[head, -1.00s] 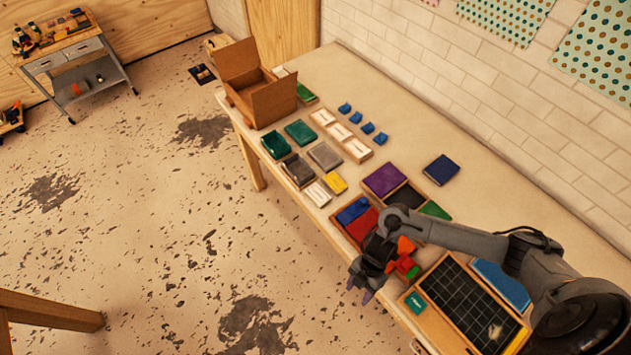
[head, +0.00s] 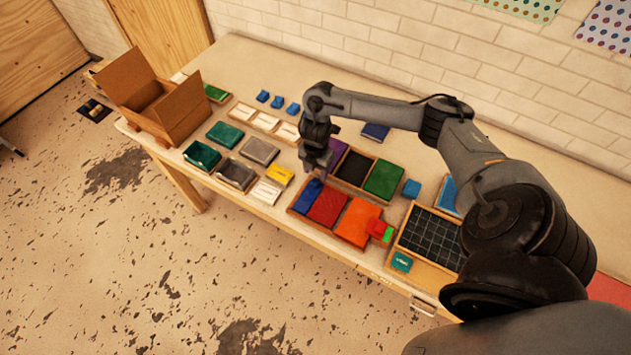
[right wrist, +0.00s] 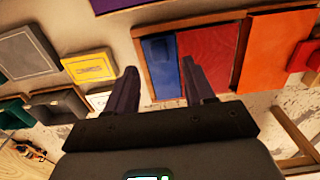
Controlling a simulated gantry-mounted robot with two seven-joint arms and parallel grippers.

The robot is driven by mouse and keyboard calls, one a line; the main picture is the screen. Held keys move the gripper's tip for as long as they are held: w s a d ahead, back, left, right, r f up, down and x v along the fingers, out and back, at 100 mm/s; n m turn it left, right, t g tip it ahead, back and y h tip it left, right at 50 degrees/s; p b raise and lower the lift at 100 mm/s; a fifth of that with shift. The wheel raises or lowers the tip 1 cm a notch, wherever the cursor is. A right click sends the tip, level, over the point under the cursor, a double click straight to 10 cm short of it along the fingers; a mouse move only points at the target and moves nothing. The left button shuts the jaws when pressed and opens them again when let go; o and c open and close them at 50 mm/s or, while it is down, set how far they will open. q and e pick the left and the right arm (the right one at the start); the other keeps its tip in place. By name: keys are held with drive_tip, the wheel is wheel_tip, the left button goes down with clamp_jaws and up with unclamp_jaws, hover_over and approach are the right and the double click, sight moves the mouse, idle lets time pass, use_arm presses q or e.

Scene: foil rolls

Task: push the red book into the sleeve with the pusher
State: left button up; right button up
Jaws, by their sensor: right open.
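The flat red book (head: 327,207) lies in a shallow wooden tray (head: 299,216), between a narrow blue piece (head: 305,194) and a larger orange piece (head: 358,221). The right wrist view also shows the red book (right wrist: 208,58) and the blue piece (right wrist: 160,68). My right gripper (head: 317,172) is open above the tray's blue end. In the right wrist view its fingers (right wrist: 160,76) appear on either side of the blue piece; contact cannot be told. I cannot tell which pieces are the sleeve and pusher. My left gripper is not in view.
A small red-and-green piece (head: 380,230) sits by the orange piece. Behind are black (head: 355,168) and green (head: 383,179) panels. A dark gridded board (head: 432,235) is at right, an open cardboard box (head: 150,95) at far left. The table's front edge is close.

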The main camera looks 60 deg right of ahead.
sight(316, 181)
drive_tip(key=shift+f, duration=2.8)
drive_tip(key=shift+c, duration=0.4)
clamp_jaws()
